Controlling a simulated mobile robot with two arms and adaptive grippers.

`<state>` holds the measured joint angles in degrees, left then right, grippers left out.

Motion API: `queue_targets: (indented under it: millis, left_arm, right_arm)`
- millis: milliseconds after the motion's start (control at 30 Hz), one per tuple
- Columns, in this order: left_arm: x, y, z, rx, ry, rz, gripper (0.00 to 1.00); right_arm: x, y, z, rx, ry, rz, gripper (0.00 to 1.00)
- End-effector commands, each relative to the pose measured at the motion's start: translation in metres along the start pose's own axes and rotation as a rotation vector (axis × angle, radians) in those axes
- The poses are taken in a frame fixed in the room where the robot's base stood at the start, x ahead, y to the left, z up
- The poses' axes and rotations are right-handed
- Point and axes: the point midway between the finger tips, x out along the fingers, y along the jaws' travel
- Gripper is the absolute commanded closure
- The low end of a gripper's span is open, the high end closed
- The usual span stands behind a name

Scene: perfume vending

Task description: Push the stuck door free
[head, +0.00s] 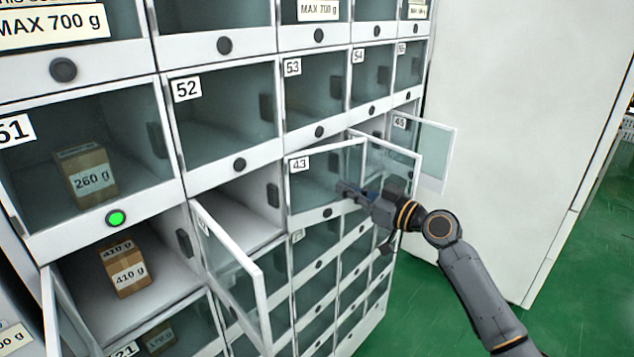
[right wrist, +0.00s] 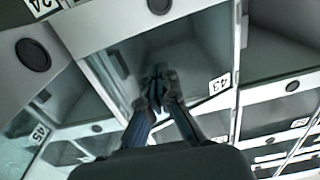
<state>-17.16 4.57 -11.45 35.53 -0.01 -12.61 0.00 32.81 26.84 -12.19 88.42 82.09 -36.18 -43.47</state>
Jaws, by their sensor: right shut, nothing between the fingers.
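The glass door labelled 43 (head: 315,180) is in the middle of the locker wall. It sits close to its frame; I cannot tell whether it is fully shut. My right gripper (head: 347,190) is shut and empty, with its fingertips at the right part of this door. In the right wrist view the shut fingertips (right wrist: 158,82) lie over the door pane (right wrist: 190,60), whose label appears upside down. Whether they touch it is unclear. My left gripper is not in view.
Open doors stick out: one left of door 43 (head: 232,275), one right of it (head: 405,160), and door 45 (head: 437,150). Boxes marked 260 g (head: 87,178) and 410 g (head: 127,268) sit in left compartments. A green light (head: 117,218) glows. Green floor (head: 560,300) lies right.

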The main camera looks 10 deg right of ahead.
Motion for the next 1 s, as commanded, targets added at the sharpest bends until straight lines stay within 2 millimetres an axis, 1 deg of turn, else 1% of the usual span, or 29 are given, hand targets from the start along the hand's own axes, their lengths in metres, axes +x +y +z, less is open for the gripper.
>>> queue_targets:
  millis: [100,300,467,567,867,1000]
  left_arm:
    - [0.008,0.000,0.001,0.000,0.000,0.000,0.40]
    - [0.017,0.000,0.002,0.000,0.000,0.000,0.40]
    - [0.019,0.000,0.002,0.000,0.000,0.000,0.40]
    - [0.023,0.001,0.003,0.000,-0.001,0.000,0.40]
    - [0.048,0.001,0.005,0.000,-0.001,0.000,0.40]
    - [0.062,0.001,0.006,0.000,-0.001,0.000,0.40]
  right_arm:
    - [-0.019,0.001,0.003,-0.003,-0.001,0.002,1.00]
    - [-0.046,0.000,0.003,-0.001,-0.002,0.001,1.00]
    - [-0.055,0.000,0.001,0.000,0.000,0.000,1.00]
    - [-0.061,0.000,0.003,0.000,-0.001,0.001,1.00]
    - [-0.106,0.001,0.005,-0.003,-0.003,0.002,1.00]
    - [-0.127,0.001,0.006,-0.003,-0.002,0.003,1.00]
